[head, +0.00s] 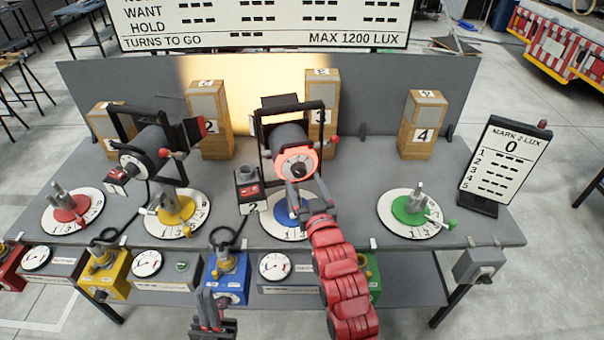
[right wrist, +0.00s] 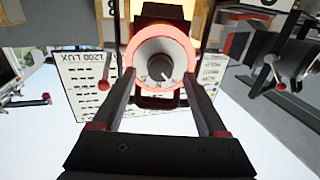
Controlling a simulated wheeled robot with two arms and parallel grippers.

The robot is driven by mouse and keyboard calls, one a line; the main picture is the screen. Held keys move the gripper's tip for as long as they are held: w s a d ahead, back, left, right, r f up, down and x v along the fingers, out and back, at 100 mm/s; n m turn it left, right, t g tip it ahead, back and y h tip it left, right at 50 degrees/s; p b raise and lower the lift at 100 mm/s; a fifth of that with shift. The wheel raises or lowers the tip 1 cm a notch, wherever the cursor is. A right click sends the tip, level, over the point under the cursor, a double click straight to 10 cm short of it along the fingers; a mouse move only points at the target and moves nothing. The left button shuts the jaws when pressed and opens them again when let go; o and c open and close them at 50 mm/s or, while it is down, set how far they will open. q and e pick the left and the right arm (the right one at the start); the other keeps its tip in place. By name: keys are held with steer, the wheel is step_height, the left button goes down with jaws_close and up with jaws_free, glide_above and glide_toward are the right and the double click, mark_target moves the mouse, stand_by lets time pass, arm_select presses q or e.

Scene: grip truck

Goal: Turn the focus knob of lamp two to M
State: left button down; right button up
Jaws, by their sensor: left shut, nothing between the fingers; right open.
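Lamp two (head: 284,130) stands in the middle of the bench in a dark yoke, beside a label reading 2 (head: 252,207). Its focus knob (head: 298,165) faces me, a grey knob on a white dial inside a glowing red ring. The right wrist view shows the knob (right wrist: 155,68) close up; its dial letters are too small to read surely. My right gripper (head: 306,186) is open just in front of the dial. Its fingers (right wrist: 159,78) reach to either side of the knob; contact cannot be told. My left gripper (head: 210,318) is shut and empty, low in front of the bench.
Another lamp (head: 147,150) stands to the left. Dials with red (head: 72,208), yellow (head: 175,210), blue (head: 290,212) and green (head: 409,210) centres line the bench. Numbered wooden blocks (head: 424,122) stand behind. A lux board (head: 505,160) is at right. A red-tipped lever (right wrist: 104,84) is near my fingers.

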mark_target(299, 170)
steer(key=shift+p+x, duration=0.3)
steer(key=shift+x, duration=1.05)
jaws_close()
